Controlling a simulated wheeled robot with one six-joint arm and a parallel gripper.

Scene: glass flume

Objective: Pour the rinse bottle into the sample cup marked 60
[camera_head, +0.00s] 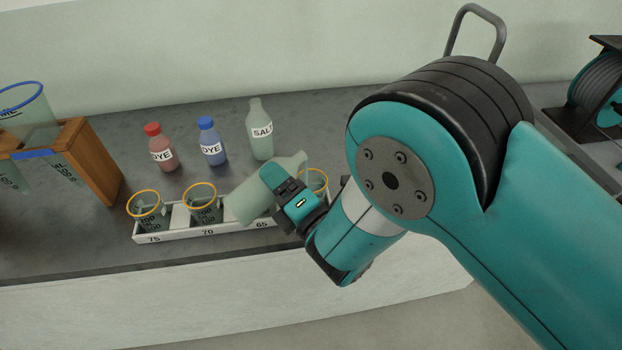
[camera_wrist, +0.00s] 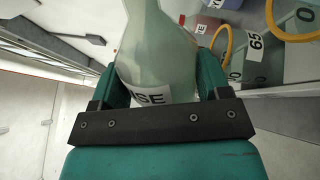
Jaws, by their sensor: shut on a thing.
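The rinse bottle (camera_head: 246,206), pale green and translucent, is held tilted above the rack, base at lower left and neck at upper right. My gripper (camera_head: 287,190) is shut around its body. In the wrist view the bottle (camera_wrist: 160,55) sits between the fingers (camera_wrist: 160,88), its label partly readable as "SE". An orange-rimmed cup (camera_head: 316,181) shows partly behind the bottle's neck and my gripper; its number is hidden. The bottle's mouth appears near this cup's rim, but I cannot tell whether it is over it. No stream is visible.
The white rack (camera_head: 180,235) shows marks 75, 70 and 65. Cups stand at 75 (camera_head: 147,208) and 70 (camera_head: 202,203). Red (camera_head: 161,150) and blue (camera_head: 211,143) dye bottles and a salt bottle (camera_head: 260,131) stand behind. A wooden stand (camera_head: 92,160) is left.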

